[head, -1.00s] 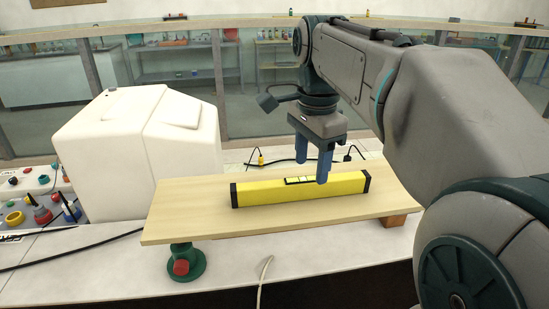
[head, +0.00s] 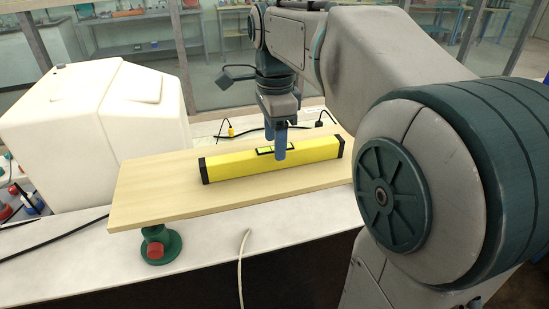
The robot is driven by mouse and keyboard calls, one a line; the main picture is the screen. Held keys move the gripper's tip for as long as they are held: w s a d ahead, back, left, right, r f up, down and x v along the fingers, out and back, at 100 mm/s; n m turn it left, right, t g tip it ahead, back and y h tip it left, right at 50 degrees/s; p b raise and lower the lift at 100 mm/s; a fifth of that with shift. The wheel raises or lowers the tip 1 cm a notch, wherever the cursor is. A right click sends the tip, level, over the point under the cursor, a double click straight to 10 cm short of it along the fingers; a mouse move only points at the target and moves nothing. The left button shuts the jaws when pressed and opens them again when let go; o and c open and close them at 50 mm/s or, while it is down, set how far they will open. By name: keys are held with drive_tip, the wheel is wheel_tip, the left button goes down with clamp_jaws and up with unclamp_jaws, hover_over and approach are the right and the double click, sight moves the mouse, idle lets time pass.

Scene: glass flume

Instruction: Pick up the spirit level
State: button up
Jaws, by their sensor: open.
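The yellow spirit level (head: 235,166) with black end caps lies lengthwise on a pale wooden board (head: 150,194). Its vial window shows on top near the middle. My gripper (head: 280,148) points down over the middle of the level. It is open, with one blue finger in front of the level's near face. The other finger is mostly hidden behind it, so I cannot tell how it sits against the far side. The level rests on the board.
A green jack with a red knob (head: 156,246) holds up the board's left end. A white tank (head: 90,120) stands at the left. A pale cable (head: 243,255) hangs over the bench's front edge. Black cables lie behind the board.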

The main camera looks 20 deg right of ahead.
drive_tip(key=f, duration=0.4)
drive_tip(key=shift+w+d+f, duration=0.1)
drive_tip(key=shift+w+f, duration=0.1)
drive_tip(key=shift+f, duration=0.1)
drive_tip(key=shift+c, duration=0.3)
clamp_jaws()
drive_tip(key=shift+r, duration=0.1)
